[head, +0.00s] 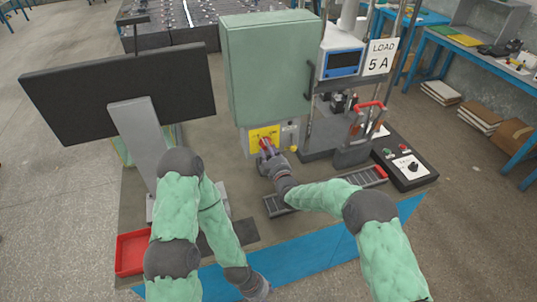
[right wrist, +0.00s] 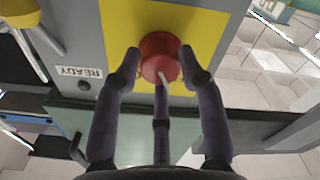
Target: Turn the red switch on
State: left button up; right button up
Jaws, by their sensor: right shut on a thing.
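The red switch (right wrist: 160,55) is a round red knob on a yellow plate (right wrist: 120,18), with a pale pointer line at its edge. In the head view the switch (head: 266,143) is partly hidden by my right gripper (head: 265,152). In the right wrist view my right gripper (right wrist: 158,68) has its fingers closed around the knob, one on each side and a third below. The yellow plate (head: 255,134) is on a grey panel under a green cabinet. My left gripper (head: 258,288) is low near the blue mat, away from the switch; its fingers are too unclear to judge.
The green cabinet (head: 268,65) stands above the panel. A dark monitor (head: 120,95) is at left, a red tray (head: 132,252) below it. A black control box (head: 408,165) and red-handled device (head: 368,106) are at right. A READY label (right wrist: 79,72) is beside the plate.

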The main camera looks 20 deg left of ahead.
jog(key=shift+s+f+m+b, duration=0.1)
jog(key=shift+f+m+b, duration=0.05)
jog(key=shift+m+b, duration=2)
jog(key=shift+f+m+b, duration=0.2)
jog(key=shift+m+b, duration=1.4)
jog(key=shift+m, duration=1.1)
jog(key=shift+s+f+m+b, duration=0.1)
jog(key=shift+f+m+b, duration=0.05)
jog(key=shift+m+b, duration=2)
jog(key=shift+a+m, duration=0.1)
jog(key=shift+m, duration=0.4)
jog(key=o, duration=1.1)
jog(key=shift+o, duration=0.2)
jog(key=shift+w+r, duration=0.1)
jog(key=shift+r, duration=0.1)
jog(key=shift+r, duration=0.1)
jog(key=v, duration=1.2)
